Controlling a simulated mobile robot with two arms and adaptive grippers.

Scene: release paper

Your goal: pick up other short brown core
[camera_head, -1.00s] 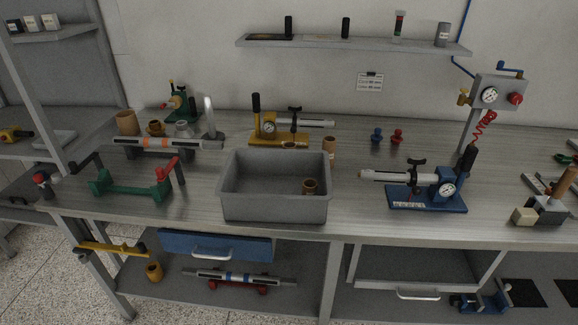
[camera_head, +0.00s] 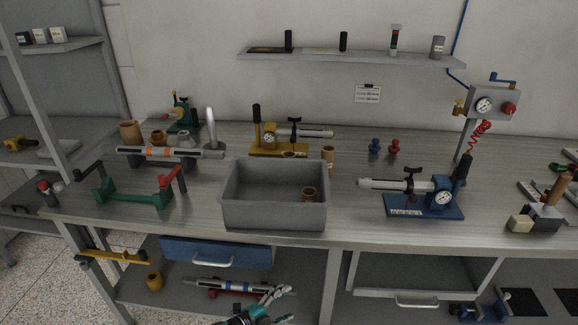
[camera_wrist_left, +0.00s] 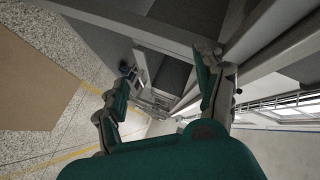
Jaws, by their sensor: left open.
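A short brown core (camera_head: 309,194) is inside the grey bin (camera_head: 273,214), near its right wall. Another brown core (camera_head: 328,157) stands upright on the bench just behind the bin's right corner. A short brown core (camera_head: 154,281) is on the lower shelf at the left. A wider brown core (camera_head: 130,132) and a shorter one (camera_head: 158,138) stand at the back left of the bench. My left gripper (camera_head: 279,305) is at the bottom, below bench height, in front of the lower shelf. In the left wrist view its fingers (camera_wrist_left: 165,75) are apart and empty. My right gripper is not seen.
A green stand (camera_head: 135,198) with red and black handles is left of the bin. A blue gauge device (camera_head: 425,204) is to its right. A blue drawer (camera_head: 217,251) sits under the bench edge. A silver cylinder (camera_head: 222,285) lies on the lower shelf.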

